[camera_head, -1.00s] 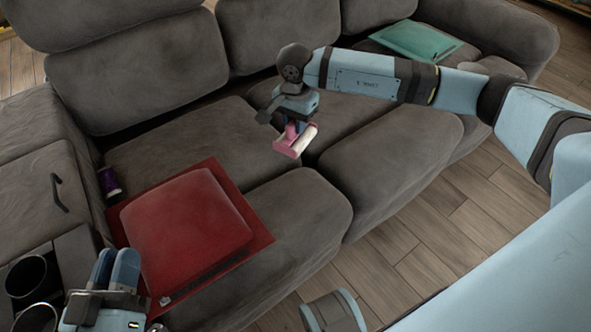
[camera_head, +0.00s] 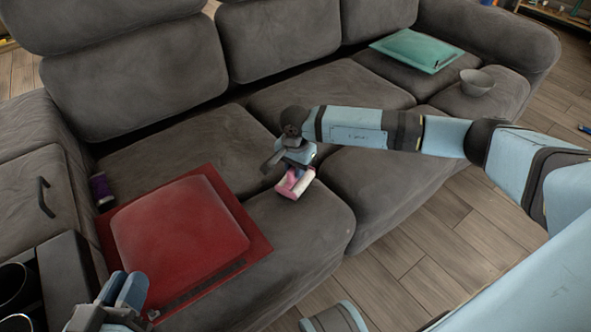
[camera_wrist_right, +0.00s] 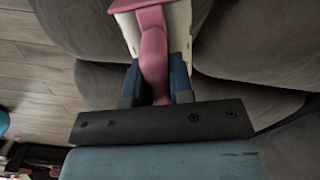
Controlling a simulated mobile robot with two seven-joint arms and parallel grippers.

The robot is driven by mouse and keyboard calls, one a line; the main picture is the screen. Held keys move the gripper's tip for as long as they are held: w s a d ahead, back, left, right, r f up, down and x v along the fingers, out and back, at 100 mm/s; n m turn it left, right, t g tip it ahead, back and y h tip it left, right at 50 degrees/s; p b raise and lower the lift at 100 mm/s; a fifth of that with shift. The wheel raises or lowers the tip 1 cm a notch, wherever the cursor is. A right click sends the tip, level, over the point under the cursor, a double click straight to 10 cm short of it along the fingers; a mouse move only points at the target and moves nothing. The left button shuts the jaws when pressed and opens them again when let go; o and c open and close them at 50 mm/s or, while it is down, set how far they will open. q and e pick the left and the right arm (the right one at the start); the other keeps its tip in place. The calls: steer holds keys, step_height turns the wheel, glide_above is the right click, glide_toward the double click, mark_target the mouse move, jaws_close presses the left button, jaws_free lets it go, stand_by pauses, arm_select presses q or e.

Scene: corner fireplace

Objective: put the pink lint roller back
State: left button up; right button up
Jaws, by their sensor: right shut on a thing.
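The pink lint roller (camera_head: 291,187), with a white roll, is in my right gripper (camera_head: 295,168), over or on the seat cushion to the right of the red cushion; I cannot tell whether it touches the seat. In the right wrist view the pink handle (camera_wrist_right: 154,58) lies between the blue fingers of the right gripper (camera_wrist_right: 158,82), which are shut on it. My left gripper (camera_head: 130,290) is at the bottom left, in front of the red cushion. Its two fingers look close together and the picture does not show clearly whether they are apart.
A red cushion (camera_head: 180,230) lies on the grey sofa (camera_head: 160,145). A purple spool-like item (camera_head: 102,190) is beside it at the left. A teal cushion (camera_head: 415,48) and a grey bowl (camera_head: 476,82) are at the far right end. Cup holders (camera_head: 14,285) are at lower left.

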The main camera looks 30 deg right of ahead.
steer(key=shift+f, duration=0.1)
steer(key=o, duration=0.8)
arm_select(q)
steer(key=shift+w+r, duration=0.1)
arm_select(e)
steer(key=shift+o, duration=0.2)
steer(key=shift+r, duration=0.45)
arm_select(q)
steer(key=r+t+p, duration=0.1)
steer(key=r+p, duration=0.1)
steer(key=r+t+p, duration=0.1)
steer(key=r+p, duration=0.1)
steer(key=r, duration=0.1)
steer(key=shift+a+r+n, duration=0.2)
steer(key=shift+n, duration=0.1)
arm_select(e)
step_height(320, 180, up, 12)
steer(key=shift+f, duration=0.25)
